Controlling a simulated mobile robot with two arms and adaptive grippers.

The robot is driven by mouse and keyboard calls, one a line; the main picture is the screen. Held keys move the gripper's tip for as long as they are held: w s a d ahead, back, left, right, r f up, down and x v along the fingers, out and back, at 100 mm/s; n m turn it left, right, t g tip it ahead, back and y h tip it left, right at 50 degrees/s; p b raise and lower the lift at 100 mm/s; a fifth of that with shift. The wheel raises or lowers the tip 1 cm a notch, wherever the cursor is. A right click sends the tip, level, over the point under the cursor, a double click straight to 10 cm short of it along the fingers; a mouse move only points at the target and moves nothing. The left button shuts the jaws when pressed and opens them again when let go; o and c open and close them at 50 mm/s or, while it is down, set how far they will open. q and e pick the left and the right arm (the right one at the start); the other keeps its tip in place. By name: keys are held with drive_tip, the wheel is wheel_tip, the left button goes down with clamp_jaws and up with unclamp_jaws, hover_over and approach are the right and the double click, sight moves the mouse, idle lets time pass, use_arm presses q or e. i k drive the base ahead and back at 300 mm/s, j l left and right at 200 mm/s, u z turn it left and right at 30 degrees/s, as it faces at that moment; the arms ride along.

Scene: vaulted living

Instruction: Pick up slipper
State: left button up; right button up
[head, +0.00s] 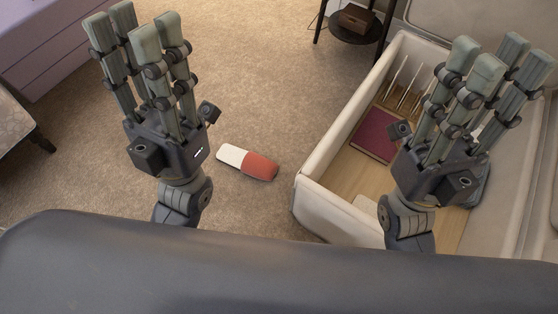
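One slipper (262,166), red-orange at one end and cream-white at the other, lies on the beige carpet in the middle of the head view. My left gripper (140,45) is raised to the left of the slipper, its fingers spread and pointing up, with nothing in it. My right gripper (490,70) is raised in front of the open chest at the right, its fingers also spread and empty. Neither gripper touches the slipper.
An open cream chest (318,160) stands right of the slipper, with a dark red book (376,137) inside. A small dark round table (352,30) stands at the back. A purple drawer unit (45,50) is at the far left. Carpet around the slipper is clear.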

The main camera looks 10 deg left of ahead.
sight(251, 163)
drive_tip(key=j+z, duration=0.45)
drive_tip(key=k+j+z, duration=0.1)
drive_tip(key=j+z, duration=0.35)
drive_tip(key=k+j+z, duration=0.1)
drive_tip(key=j+z, duration=0.4)
drive_tip(key=j, duration=0.4)
drive_tip(key=k+j, duration=0.15)
drive_tip(key=j, duration=0.3)
drive_tip(key=i, duration=0.2)
drive_tip(key=l+z, duration=0.05)
